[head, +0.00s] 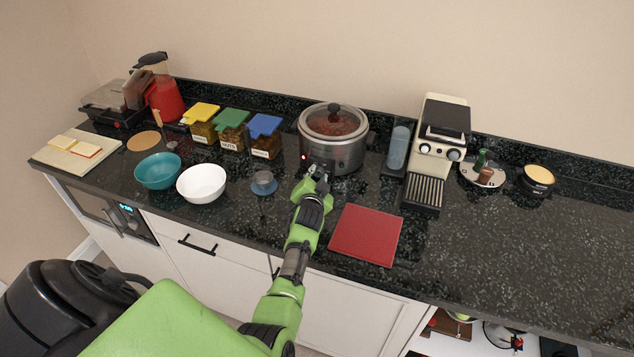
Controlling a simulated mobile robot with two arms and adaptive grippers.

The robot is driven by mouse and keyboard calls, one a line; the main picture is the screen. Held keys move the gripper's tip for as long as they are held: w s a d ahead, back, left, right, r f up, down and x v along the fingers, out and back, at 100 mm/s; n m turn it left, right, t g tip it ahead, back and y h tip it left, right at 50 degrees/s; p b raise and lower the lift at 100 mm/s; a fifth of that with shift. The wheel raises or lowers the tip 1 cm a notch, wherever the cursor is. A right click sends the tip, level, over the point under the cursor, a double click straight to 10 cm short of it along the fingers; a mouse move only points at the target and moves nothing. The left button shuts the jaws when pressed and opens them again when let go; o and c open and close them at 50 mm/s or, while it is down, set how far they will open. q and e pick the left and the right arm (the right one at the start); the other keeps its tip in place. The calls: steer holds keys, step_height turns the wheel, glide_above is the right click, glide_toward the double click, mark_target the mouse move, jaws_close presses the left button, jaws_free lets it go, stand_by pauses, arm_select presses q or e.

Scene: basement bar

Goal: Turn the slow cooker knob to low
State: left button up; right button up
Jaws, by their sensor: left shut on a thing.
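The slow cooker (348,156) stands at the back of the dark counter. It is a round steel pot with a glass lid and black lid knob, and reddish food shows through the glass. A small red light glows on its front left. My left gripper (318,174) is at the lower front of the cooker, its fingers shut at the place of the control knob. The knob itself is hidden by the fingers, so its setting cannot be read. My right gripper is not in view.
A red board (366,235) lies right of my left forearm. A coffee machine (437,150) stands right of the cooker. A white bowl (202,184), a teal bowl (158,170) and a small cup on a blue saucer (264,188) stand to the left. The right counter front is clear.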

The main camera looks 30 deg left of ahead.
arm_select(q)
steer(key=shift+f+b, duration=0.1)
steer(key=shift+b, duration=0.2)
steer(key=shift+m, duration=0.3)
steer(key=o, duration=0.8)
steer(key=shift+w, duration=0.1)
steer(key=shift+r, duration=0.2)
step_height(320, 180, up, 9)
steer(key=shift+r, duration=0.1)
steer(key=shift+d+r, duration=0.1)
steer(key=shift+r, duration=0.2)
